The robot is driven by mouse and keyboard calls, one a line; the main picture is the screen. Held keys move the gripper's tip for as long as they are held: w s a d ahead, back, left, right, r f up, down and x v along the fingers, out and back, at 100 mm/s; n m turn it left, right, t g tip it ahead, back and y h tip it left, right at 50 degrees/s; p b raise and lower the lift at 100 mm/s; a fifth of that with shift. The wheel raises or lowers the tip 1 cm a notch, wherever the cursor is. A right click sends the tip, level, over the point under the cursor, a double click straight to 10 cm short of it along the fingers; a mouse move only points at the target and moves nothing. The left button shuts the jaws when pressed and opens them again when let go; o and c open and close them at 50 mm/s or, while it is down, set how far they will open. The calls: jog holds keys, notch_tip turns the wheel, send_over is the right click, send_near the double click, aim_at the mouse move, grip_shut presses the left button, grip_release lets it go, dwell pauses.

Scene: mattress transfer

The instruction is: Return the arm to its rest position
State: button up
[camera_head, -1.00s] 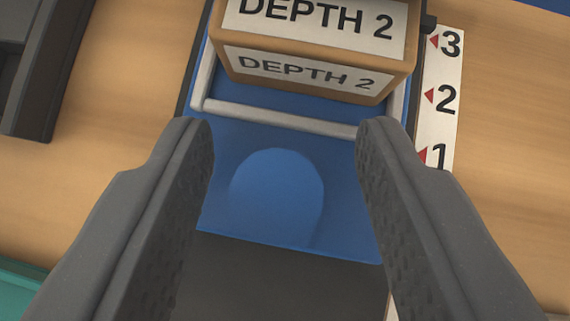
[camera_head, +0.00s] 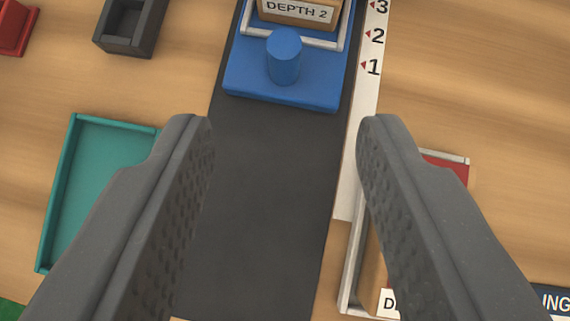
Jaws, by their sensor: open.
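My gripper (camera_head: 285,130) is open and empty. Its two dark grey fingers stand wide apart over a dark strip (camera_head: 270,190). Ahead of the fingertips, apart from them, is a blue sled (camera_head: 280,92) with an upright blue cylindrical knob (camera_head: 284,58). A wooden block labelled "DEPTH 2" (camera_head: 297,12) sits on the sled behind a grey rail; its top is cut off by the frame edge. The rest of my arm is not in view.
A white scale (camera_head: 372,52) marked 1, 2, 3 lies right of the strip. A teal tray (camera_head: 62,190) is at left, partly behind a finger. A dark grey holder (camera_head: 130,27) and a red object (camera_head: 14,28) are upper left. A silver-edged tray (camera_head: 349,265) is lower right, partly hidden.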

jog(key=shift+r, duration=0.1)
dwell(0.4)
jog(key=s+d+r+t, duration=0.15)
jog(key=s+r, duration=0.35)
jog(key=r, duration=1.3)
jog(key=s+d+r+t, duration=0.1)
jog(key=s+r+t, duration=0.3)
jog(key=r, duration=1.4)
jog(key=s+d+r, duration=0.3)
jog(key=s+r, duration=0.6)
jog(key=shift+s+r+t, duration=0.25)
jog(key=shift+t, duration=0.2)
